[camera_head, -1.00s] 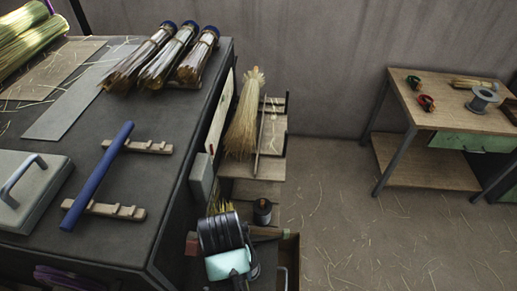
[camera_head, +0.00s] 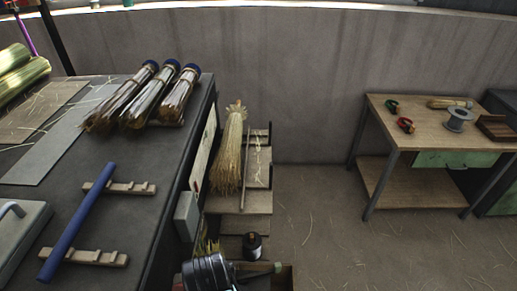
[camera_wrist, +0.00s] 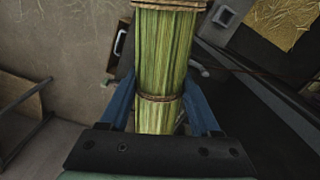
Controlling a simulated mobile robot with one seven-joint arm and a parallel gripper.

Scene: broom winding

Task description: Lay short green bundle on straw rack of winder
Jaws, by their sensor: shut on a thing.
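My gripper (camera_wrist: 160,92) is shut on the short green bundle (camera_wrist: 165,48), its blue fingers on either side. The bundle is yellow-green straw with brown ties, one near the fingers and one at the top edge. In the head view my black wrist (camera_head: 208,273) shows at the bottom, right of the dark bench; the bundle is not clear there. On the bench (camera_head: 107,228), two notched wooden supports (camera_head: 136,187) carry a blue rod (camera_head: 77,222). Three tied bundles with blue caps (camera_head: 148,97) lie at the back. I cannot tell which part is the straw rack.
A broom head (camera_head: 229,150) stands by the shelves right of the bench. Long green bundles (camera_head: 22,73) lie at the far left. A wooden table (camera_head: 437,133) at right holds a spool (camera_head: 459,119) and small tools. The floor between is open, with loose straws.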

